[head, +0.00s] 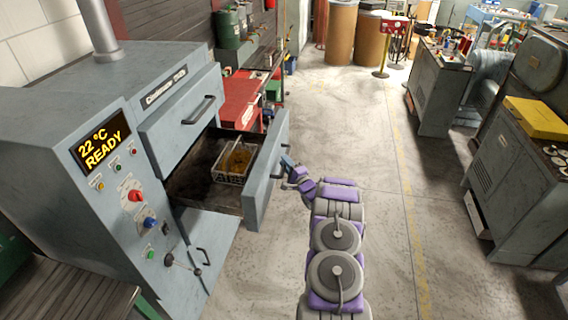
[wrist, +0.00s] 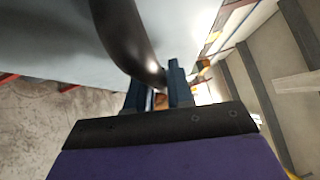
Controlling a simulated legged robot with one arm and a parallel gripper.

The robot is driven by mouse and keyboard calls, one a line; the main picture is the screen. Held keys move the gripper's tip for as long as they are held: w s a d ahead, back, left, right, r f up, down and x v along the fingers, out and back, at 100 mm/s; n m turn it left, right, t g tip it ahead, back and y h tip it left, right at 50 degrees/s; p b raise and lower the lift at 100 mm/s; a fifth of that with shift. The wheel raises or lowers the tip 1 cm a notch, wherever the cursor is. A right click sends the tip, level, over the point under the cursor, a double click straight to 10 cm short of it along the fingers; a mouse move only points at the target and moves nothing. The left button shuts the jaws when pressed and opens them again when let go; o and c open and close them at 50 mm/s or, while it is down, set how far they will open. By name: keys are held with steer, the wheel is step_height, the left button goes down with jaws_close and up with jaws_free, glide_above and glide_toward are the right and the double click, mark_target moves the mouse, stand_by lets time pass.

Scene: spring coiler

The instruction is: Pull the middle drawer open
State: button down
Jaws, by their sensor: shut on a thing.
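The grey-blue cabinet (head: 60,130) stands at the left in the head view, with a lit panel reading 22 °C READY. Its middle drawer (head: 262,185) is pulled out and its inside shows. A white basket (head: 232,178) with a brownish-yellow thing in it sits inside the drawer. My gripper (head: 288,168) is at the outer face of the drawer front. In the wrist view, the dark curved handle (wrist: 128,35) runs down to between the two fingers of my gripper (wrist: 160,85), which is shut on it. The fingers partly hide the handle's end.
The upper drawer (head: 180,110) is closed; a lower door (head: 205,240) with a small handle is below. A red cabinet (head: 242,100) stands behind. Grey machines (head: 520,180) line the right side. The concrete floor (head: 370,130) between is clear.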

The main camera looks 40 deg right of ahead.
steer(key=shift+a+f, duration=0.1)
steer(key=shift+f, duration=0.25)
steer(key=c, duration=1.2)
jaws_free()
steer(key=shift+o, duration=0.5)
steer(key=shift+r, duration=0.15)
steer(key=s+a+f, duration=0.1)
steer(key=s, duration=0.7)
steer(key=s+a+f+p, duration=0.1)
steer(key=s, duration=0.8)
steer(key=shift+f, duration=0.25)
